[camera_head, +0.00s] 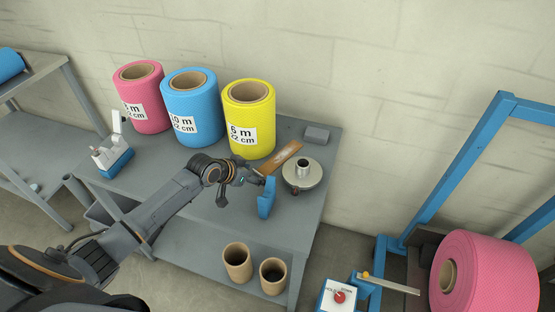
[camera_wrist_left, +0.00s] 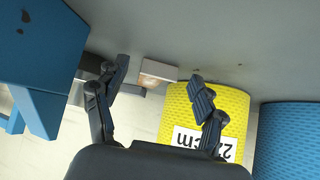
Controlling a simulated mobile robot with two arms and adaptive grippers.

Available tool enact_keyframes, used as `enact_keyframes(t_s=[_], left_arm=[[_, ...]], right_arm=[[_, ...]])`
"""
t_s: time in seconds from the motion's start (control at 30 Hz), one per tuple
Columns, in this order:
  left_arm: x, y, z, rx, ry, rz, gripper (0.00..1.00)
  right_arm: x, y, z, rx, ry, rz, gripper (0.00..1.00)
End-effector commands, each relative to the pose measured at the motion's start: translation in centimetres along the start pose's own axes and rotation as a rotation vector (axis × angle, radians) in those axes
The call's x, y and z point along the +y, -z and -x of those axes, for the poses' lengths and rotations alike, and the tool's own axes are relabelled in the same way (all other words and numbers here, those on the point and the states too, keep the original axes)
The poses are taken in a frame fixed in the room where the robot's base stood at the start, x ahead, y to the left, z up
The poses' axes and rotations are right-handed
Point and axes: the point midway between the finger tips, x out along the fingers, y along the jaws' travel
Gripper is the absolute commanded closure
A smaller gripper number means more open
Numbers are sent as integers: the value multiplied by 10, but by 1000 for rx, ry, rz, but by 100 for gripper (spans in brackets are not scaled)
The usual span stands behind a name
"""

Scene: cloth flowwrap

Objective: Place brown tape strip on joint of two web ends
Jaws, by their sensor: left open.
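A brown strip (camera_head: 283,154), which looks like the tape strip, lies on the grey table beside the yellow roll. A small brown piece with a pale edge, probably the same strip, shows between the fingers in the left wrist view (camera_wrist_left: 157,73). My left gripper (camera_head: 258,180) is over the table just in front of the strip; its fingers are spread and empty in the left wrist view (camera_wrist_left: 157,80). My right gripper is not in view. A pink roll (camera_head: 495,275) sits on the blue frame at the right. No joint of two web ends can be made out.
Pink (camera_head: 140,100), blue (camera_head: 190,115) and yellow (camera_head: 248,122) rolls stand along the table's back. A blue tool (camera_head: 266,198) is close to my gripper. A round metal piece (camera_head: 302,178), a grey block (camera_head: 317,134) and a blue-white device (camera_head: 112,158) share the table.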

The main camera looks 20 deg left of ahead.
Motion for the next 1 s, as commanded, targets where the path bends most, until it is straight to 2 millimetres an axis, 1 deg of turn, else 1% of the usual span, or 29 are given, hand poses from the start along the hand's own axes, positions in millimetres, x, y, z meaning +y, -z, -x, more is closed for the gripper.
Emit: enact_keyframes(t_s=[0.07,0.27,0.37,0.4,0.47,0.57,0.6,0.87,1.0], left_arm=[[0,1,-3,1,0,0,30],[0,0,-4,1,0,-1,30],[0,0,-4,0,0,0,49],[0,0,-4,0,0,-1,57],[0,0,-3,0,0,0,69],[0,0,-3,0,0,0,70],[0,0,-3,0,0,0,73],[0,1,-3,0,0,-1,73],[0,6,3,1,1,-2,73]], right_arm=[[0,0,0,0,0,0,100],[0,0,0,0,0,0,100],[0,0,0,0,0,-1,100],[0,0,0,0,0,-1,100],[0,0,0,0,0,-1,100],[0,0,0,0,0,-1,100],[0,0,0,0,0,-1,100],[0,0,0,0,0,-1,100],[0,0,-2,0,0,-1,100]])
